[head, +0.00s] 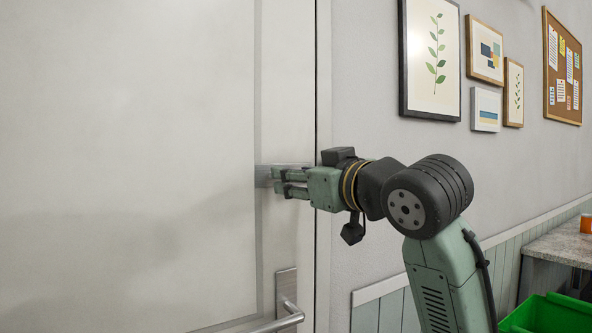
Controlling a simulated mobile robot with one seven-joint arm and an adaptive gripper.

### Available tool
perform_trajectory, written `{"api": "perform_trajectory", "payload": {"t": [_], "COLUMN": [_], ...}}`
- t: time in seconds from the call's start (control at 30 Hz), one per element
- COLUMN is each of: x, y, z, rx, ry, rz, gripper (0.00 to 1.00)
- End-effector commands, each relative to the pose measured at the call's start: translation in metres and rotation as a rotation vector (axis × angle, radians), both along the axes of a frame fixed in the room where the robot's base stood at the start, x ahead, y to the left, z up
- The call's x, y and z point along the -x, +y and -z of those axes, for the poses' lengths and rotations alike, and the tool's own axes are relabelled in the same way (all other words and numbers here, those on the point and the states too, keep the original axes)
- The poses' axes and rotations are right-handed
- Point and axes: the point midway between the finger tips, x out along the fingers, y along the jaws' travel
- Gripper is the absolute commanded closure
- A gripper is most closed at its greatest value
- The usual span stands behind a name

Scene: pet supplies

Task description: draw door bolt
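A light grey door (140,150) fills the left side of the head view. A small metal door bolt (262,177) is mounted on it near its right edge. My gripper (277,183) reaches in from the right, with its fingers level with the bolt and in front of it. The fingers cover much of the bolt, including any knob. The two fingers look close together, but whether they are open or shut on the bolt cannot be made out. How far the bolt is slid is also hidden.
A metal lever handle (292,318) on a plate sits below the bolt. The door's right edge meets a grey wall (365,200) with framed pictures (433,100). A counter (562,243) and a green bin (550,316) stand at the lower right.

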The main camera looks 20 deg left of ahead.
Motion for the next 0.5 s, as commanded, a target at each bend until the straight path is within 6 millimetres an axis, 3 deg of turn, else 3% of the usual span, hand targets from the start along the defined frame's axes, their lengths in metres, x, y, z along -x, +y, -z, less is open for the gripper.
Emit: {"api": "perform_trajectory", "payload": {"t": [0.37,0.5], "x": [-0.0055,-0.0054], "y": [0.0070,0.0070], "z": [0.0008,0.0007], "rx": [0.000,0.000], "ry": [0.000,0.000], "rz": [0.000,0.000], "gripper": [0.60,0.68]}}
